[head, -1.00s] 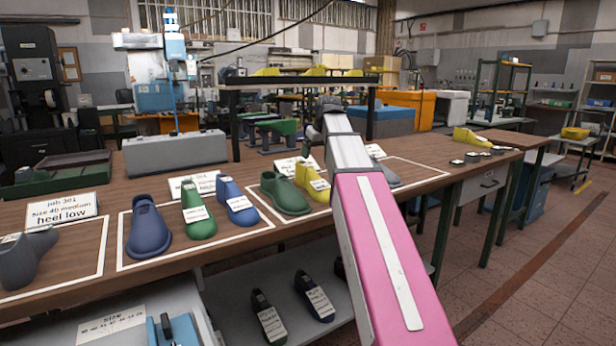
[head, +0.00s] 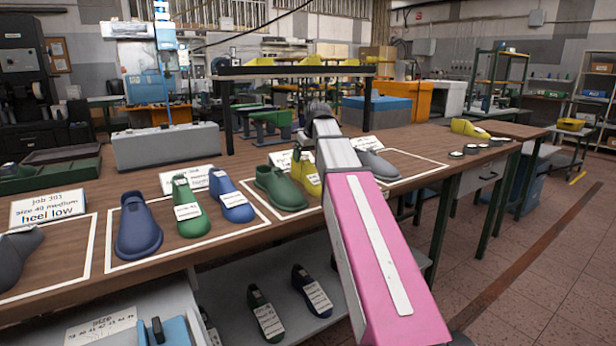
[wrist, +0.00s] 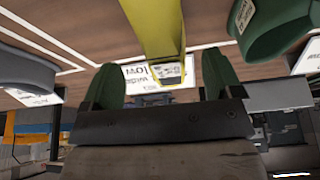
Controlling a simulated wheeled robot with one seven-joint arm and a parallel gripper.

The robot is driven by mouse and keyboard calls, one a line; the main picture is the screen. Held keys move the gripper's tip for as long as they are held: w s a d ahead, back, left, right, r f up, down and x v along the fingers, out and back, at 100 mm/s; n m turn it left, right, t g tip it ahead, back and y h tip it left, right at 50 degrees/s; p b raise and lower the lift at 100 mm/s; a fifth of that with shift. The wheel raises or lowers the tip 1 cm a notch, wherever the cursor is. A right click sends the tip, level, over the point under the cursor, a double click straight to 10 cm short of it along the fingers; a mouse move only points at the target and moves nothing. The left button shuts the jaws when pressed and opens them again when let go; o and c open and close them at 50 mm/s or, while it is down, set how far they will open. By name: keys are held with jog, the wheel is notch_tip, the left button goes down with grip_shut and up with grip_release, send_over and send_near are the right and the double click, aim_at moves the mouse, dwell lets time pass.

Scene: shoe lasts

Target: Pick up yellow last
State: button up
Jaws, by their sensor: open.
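The yellow last (head: 312,183) stands on the bench between a green last (head: 280,188) and a grey last (head: 375,165). My arm hides part of it in the head view. In the wrist view, which is upside down, the yellow last (wrist: 152,35) comes down from the top centre with a white label on its end. My gripper (wrist: 160,78) is open, with one green finger to each side of that end in the picture. The fingers look clear of the last, but the depth gap is hard to judge. In the head view my arm hides the fingers.
The green last (wrist: 275,28) is close on the right in the wrist view, the grey last (wrist: 25,75) on the left. White job cards stand behind the lasts. Another yellow last (head: 468,128) lies at the bench's right end. Blue (head: 138,228) and green lasts stand left.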

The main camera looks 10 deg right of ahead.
aim_at(305, 159)
jog(key=shift+x, duration=2.35)
jog(key=shift+s+a, duration=0.15)
jog(key=shift+a, duration=0.05)
jog(key=c, duration=1.2)
jog(key=shift+c, duration=1)
jog(key=shift+r, duration=0.1)
